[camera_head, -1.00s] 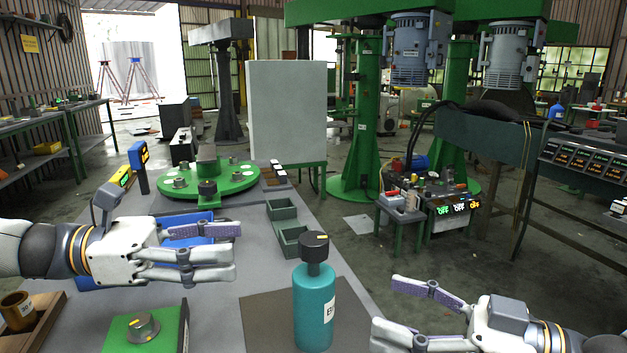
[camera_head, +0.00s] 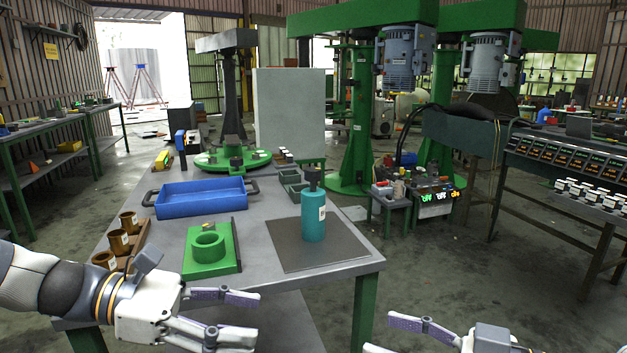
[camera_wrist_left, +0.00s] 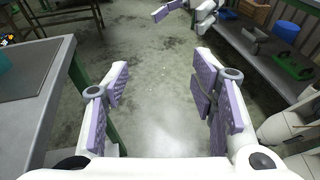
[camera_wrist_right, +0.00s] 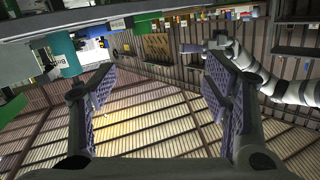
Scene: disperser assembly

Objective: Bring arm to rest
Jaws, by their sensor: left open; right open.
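My left gripper (camera_head: 240,312) is open and empty in the head view, in front of the table's near edge at the lower left. In the left wrist view its two fingers stand wide apart over bare floor (camera_wrist_left: 165,85). My right gripper (camera_head: 400,335) is open and empty at the bottom right of the head view, beyond the table's right side. In the right wrist view its fingers (camera_wrist_right: 158,92) are apart with nothing between them. Both arms are clear of the objects on the table.
The table (camera_head: 290,280) holds a teal bottle (camera_head: 313,218) on a dark mat (camera_head: 345,248), a green fixture (camera_head: 209,250), a blue tray (camera_head: 200,197), brown cups (camera_head: 118,240) and a green turntable (camera_head: 215,158). Open floor lies right of the table.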

